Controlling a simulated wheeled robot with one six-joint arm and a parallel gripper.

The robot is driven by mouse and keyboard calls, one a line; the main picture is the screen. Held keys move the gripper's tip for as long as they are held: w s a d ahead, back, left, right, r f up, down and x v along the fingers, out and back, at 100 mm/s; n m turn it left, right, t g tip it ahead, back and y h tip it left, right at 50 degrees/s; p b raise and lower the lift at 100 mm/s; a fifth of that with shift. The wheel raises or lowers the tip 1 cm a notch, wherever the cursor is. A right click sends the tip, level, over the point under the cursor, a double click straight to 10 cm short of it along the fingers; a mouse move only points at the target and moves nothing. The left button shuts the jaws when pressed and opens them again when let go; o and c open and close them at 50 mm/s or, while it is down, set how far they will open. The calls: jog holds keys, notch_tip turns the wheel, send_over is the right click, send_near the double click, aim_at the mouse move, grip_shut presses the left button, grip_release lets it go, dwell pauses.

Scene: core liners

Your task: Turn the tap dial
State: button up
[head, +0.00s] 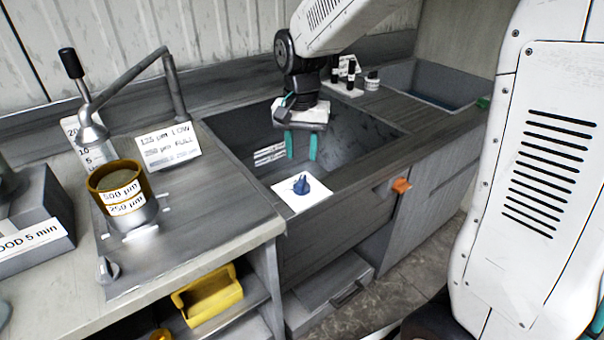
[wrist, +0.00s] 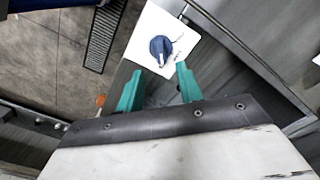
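The tap dial (head: 301,184) is a small blue knob on a white square plate (head: 314,201) at the front rim of the grey sink. In the wrist view the dial (wrist: 160,48) sits on its white plate (wrist: 150,21), beyond the fingertips and between their lines. My gripper (head: 301,146) has two green fingers and hangs over the sink basin, behind the dial in the head view. In the wrist view the gripper (wrist: 160,78) is open, with a clear gap between the fingers. It appears empty and apart from the dial.
The sink basin (head: 345,130) lies below my gripper. An orange knob (head: 401,186) is on the front to the right. Small bottles (head: 350,78) stand behind the sink.

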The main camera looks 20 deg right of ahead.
aim_at(302, 179)
jog(key=shift+m, duration=0.3)
jog(key=shift+w+f, duration=0.1)
jog(key=shift+f, duration=0.15)
notch_tip(302, 179, down, 7)
jog(key=shift+f, duration=0.1)
jog(key=shift+c, duration=0.3)
grip_shut()
